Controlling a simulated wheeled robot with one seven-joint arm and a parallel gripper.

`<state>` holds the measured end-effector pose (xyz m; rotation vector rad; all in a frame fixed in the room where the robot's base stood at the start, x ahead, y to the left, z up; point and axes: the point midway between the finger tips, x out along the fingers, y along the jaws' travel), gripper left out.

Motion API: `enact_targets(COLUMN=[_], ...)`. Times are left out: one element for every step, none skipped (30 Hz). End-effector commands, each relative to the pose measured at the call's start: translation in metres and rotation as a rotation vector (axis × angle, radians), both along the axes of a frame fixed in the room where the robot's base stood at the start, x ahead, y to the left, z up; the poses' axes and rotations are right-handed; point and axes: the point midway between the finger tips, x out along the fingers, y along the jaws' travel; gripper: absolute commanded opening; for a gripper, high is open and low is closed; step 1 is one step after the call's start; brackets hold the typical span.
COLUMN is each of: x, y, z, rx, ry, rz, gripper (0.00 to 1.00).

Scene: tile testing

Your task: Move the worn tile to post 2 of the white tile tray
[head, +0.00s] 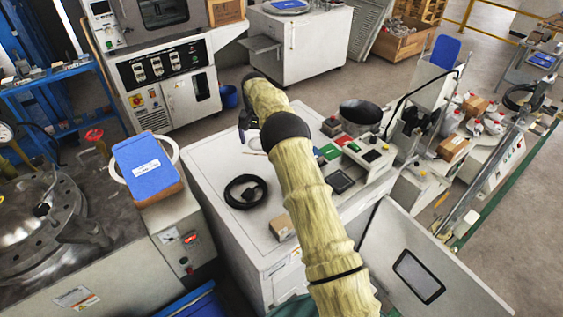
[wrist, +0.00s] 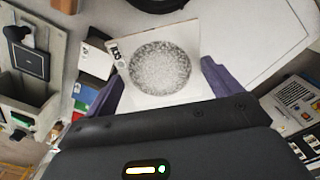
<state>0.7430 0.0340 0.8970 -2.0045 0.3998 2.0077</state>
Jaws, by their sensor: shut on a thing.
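The worn tile (wrist: 158,72) is a pale square plate with a round, speckled grey worn patch and a dark mark near its left corner. It fills the middle of the wrist view. My gripper (wrist: 163,78) is shut on it, with one purple finger at its left side and one at its right. In the head view my gripper (head: 243,128) is partly hidden behind my arm, over the far left part of the white cabinet top. I cannot make out the white tile tray or its posts for sure in either view.
The white cabinet top (head: 207,172) holds a coiled black cable (head: 245,191), a small cardboard box (head: 282,227) and a control box (head: 370,158) at right. A blue-topped device (head: 148,165) stands at left. A white test machine (head: 165,75) stands behind.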

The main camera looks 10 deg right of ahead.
Motion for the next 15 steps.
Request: enact_targets(x=[0.0002, 0.0002, 0.0003, 0.0003, 0.0003, 0.0003, 0.0002, 0.0003, 0.0002, 0.0002, 0.0002, 0.0002, 0.0002, 0.0002, 0.0001], y=[0.0, 0.0, 0.0, 0.0, 0.0, 0.0, 0.0, 0.0, 0.0, 0.0, 0.0, 0.0, 0.0, 0.0, 0.0], z=[-0.0093, -0.0111, -0.0132, -0.0137, -0.0138, -0.0135, -0.0131, -0.0127, -0.0123, -0.0122, -0.0122, -0.0121, -0.0122, -0.0125, -0.0138], rx=[0.001, 0.001, 0.001, 0.001, 0.001, 0.001, 0.001, 0.001, 0.001, 0.001, 0.001, 0.001, 0.001, 0.001, 0.0], ry=[-0.001, -0.001, -0.001, -0.001, -0.001, -0.001, -0.001, -0.001, -0.001, -0.001, -0.001, -0.001, -0.001, -0.001, -0.001], rz=[0.0, 0.0, 0.0, 0.0, 0.0, 0.0, 0.0, 0.0, 0.0, 0.0, 0.0, 0.0, 0.0, 0.0, 0.0], gripper=[0.58, 0.58, 0.58, 0.58, 0.58, 0.58, 0.58, 0.58, 0.58, 0.58, 0.58, 0.58, 0.58, 0.58, 0.58])
